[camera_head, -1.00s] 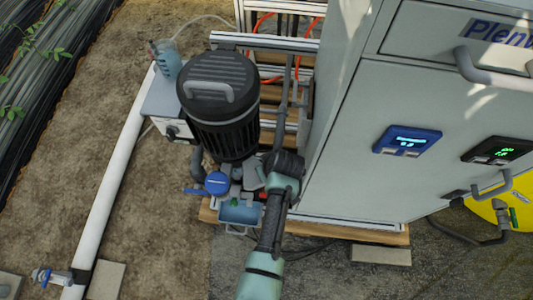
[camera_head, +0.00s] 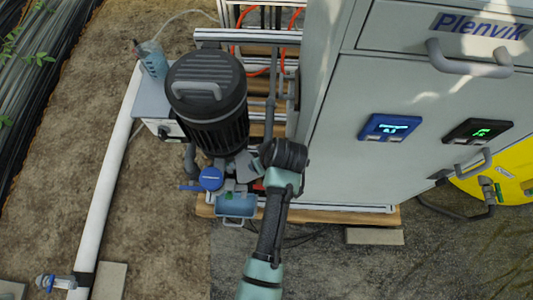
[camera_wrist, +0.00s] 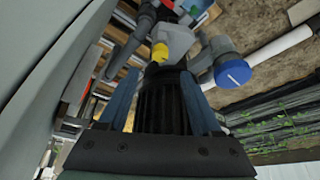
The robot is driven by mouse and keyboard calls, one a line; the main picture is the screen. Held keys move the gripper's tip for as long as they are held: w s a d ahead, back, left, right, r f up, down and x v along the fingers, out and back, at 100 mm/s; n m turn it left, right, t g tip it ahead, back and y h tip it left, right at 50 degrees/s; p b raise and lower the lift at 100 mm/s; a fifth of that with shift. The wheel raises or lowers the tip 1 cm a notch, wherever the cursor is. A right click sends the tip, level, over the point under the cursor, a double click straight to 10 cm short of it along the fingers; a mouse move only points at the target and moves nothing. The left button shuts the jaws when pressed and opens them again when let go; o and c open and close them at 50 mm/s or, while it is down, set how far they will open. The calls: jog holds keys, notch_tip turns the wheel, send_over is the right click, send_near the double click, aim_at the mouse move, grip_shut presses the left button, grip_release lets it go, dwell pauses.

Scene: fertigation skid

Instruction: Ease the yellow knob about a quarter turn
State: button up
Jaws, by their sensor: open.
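The yellow knob (camera_wrist: 160,52) shows small in the wrist view, on a grey fitting (camera_wrist: 174,40) beyond the fingertips. I cannot make it out in the head view. My gripper (camera_wrist: 158,82) is open in the wrist view, with its two blue-grey fingers apart and pointing toward the knob. The fingers do not touch the knob, which lies roughly in line with the gap between them. In the head view my wrist is beside the black pump motor and hides the fingers.
The ribbed black pump motor (camera_head: 207,100) stands left of my wrist. A round blue cap (camera_head: 211,178) is close by, and shows right of the knob in the wrist view (camera_wrist: 234,72). The grey cabinet (camera_head: 345,165) rises close on the right. A white pipe (camera_head: 108,185) runs along the soil.

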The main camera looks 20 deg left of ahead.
jog(key=shift+p+v, duration=0.3)
jog(key=shift+v, duration=2)
